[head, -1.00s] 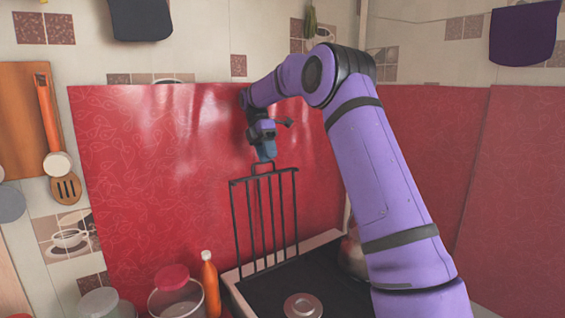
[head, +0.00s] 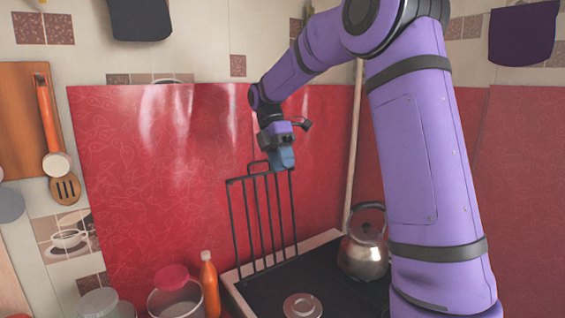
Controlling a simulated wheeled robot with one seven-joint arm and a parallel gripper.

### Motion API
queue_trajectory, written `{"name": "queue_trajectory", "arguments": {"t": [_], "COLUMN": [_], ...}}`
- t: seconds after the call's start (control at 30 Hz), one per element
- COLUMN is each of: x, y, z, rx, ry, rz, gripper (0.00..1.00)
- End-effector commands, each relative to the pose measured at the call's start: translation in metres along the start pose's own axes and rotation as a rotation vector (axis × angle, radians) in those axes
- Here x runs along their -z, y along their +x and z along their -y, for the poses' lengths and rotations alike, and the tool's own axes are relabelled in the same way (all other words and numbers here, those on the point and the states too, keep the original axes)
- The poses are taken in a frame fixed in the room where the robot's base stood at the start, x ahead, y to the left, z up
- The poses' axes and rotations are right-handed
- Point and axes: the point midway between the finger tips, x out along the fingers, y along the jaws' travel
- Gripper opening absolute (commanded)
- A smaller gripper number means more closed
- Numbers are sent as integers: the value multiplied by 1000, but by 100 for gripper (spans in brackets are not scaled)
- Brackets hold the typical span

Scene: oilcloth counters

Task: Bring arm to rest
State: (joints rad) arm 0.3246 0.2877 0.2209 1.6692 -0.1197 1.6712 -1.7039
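My purple arm reaches up from the lower right and bends over to the left. My gripper (head: 283,160) points down in front of the red wall panel, at the top of a dark wire rack (head: 262,215). The rack stands upright at the back of the stove. The gripper's blue end overlaps the rack's top edge in the picture; I cannot tell whether they touch. The fingers are too small to show whether they are open or shut.
A steel kettle (head: 363,252) stands on the right of the dark stove (head: 270,292). A wooden board and utensils hang at far left. Red panels (head: 150,190) line the wall.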

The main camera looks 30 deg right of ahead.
Motion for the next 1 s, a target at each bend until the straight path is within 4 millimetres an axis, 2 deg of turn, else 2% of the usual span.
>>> {"name": "queue_trajectory", "arguments": {"t": [0.67,0.77,1.0], "x": [2,8,32], "y": [1,0,1], "z": [5,14,56], "rx": [-7,-33,-162], "ry": [13,57,284], "rz": [3,11,29], "gripper": [36,36,36]}}
